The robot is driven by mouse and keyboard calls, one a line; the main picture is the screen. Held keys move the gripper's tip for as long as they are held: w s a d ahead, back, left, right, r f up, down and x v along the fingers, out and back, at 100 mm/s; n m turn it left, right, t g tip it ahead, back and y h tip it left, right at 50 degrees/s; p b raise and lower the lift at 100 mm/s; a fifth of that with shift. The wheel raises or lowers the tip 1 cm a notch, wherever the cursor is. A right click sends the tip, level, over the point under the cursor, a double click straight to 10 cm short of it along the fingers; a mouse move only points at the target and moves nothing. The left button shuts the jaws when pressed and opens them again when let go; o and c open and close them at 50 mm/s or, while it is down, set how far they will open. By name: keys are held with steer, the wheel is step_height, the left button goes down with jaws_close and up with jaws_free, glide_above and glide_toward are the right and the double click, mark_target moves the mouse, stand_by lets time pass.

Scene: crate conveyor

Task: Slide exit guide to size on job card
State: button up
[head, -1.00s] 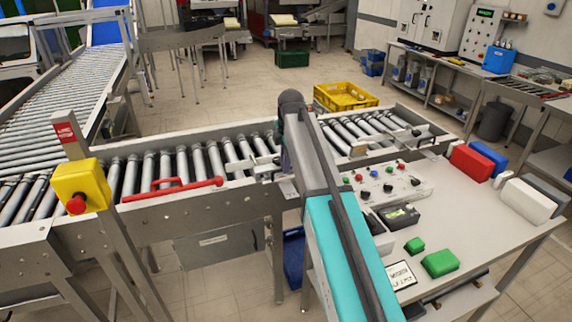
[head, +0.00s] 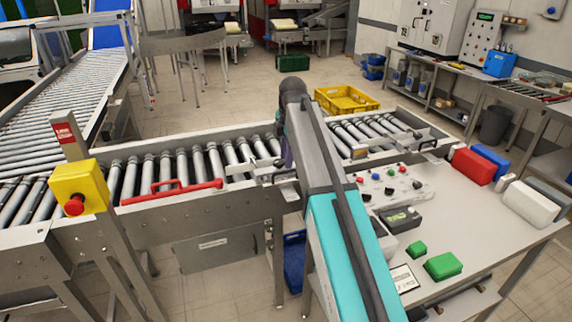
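A roller conveyor (head: 180,218) crosses the middle of the head view. A metal guide piece with a dark knob (head: 262,172) stands on it, just left of my arm. A second metal fitting with a dark knob (head: 428,146) sits at its right end; I cannot tell which one is the exit guide. A white job card (head: 404,279) lies on the bench beside my arm, its print too small to read. My arm reaches over the bench to the conveyor. My gripper is hidden behind my arm, so its fingers and any contact with the guide are not seen.
The bench (head: 480,225) carries a button panel (head: 395,184), a black device (head: 400,219), green blocks (head: 442,266), and red (head: 473,166), blue (head: 490,157) and white (head: 531,203) blocks. A yellow emergency-stop box (head: 78,187) and red bar (head: 172,191) front the conveyor. A yellow crate (head: 345,100) lies behind.

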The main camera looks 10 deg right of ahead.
step_height(320, 180, up, 9)
steer(key=s+b, duration=0.2)
steer(key=shift+d+r, duration=0.15)
steer(key=shift+r, duration=0.05)
stand_by(0.5)
